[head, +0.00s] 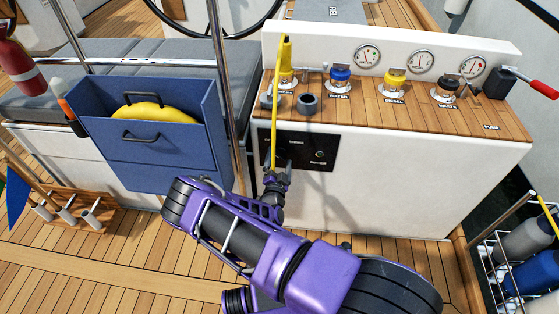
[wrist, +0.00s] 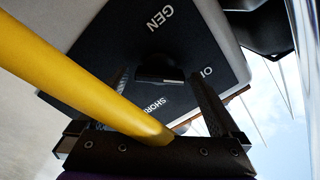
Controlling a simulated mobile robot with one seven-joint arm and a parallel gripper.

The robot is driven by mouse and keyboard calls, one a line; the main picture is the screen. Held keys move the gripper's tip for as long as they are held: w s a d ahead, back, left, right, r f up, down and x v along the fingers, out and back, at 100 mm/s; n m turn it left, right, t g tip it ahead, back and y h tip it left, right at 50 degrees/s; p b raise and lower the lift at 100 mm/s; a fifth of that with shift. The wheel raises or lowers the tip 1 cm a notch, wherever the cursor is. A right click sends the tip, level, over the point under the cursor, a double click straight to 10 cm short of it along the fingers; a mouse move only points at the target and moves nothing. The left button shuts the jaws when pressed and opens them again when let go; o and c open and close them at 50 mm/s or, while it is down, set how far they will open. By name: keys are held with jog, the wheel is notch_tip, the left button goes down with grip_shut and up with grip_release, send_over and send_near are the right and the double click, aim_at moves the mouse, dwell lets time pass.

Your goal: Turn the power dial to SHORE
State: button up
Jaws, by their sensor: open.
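The black power panel (head: 328,146) is on the white console's front in the head view and fills the middle of the wrist view (wrist: 104,48). Its dial (wrist: 160,75) is a black bar knob, lying nearly level in the wrist picture, with GEN above and SHORE below. A third label on the right is partly hidden by a finger. I cannot tell which label the knob points to. My gripper (wrist: 160,80) is open, facing the panel, its fingers either side of the dial in the picture. Contact is not clear. In the head view my gripper (head: 278,170) covers the panel's lower left.
A yellow cable (head: 275,110) hangs from the console top past the panel and crosses close to my gripper in the wrist view (wrist: 80,85). A steel pole (head: 228,100) and a blue drawer box (head: 160,170) stand left. A red-handled lever (head: 535,85) is at right.

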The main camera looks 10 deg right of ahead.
jog(key=shift+c, duration=0.3)
jog(key=c, duration=1.2)
jog(key=shift+c, duration=0.2)
jog(key=shift+m, duration=0.3)
jog(key=m, duration=0.4)
jog(key=shift+p, duration=0.4)
jog(key=m+p, duration=0.1)
jog(key=m, duration=0.3)
jog(key=shift+m, duration=0.4)
jog(key=m+p, duration=0.1)
jog(key=m, duration=0.3)
jog(key=shift+m, duration=0.3)
jog(key=shift+f+m+p, duration=0.1)
jog(key=shift+m+p, duration=0.5)
jog(key=shift+m, duration=1.3)
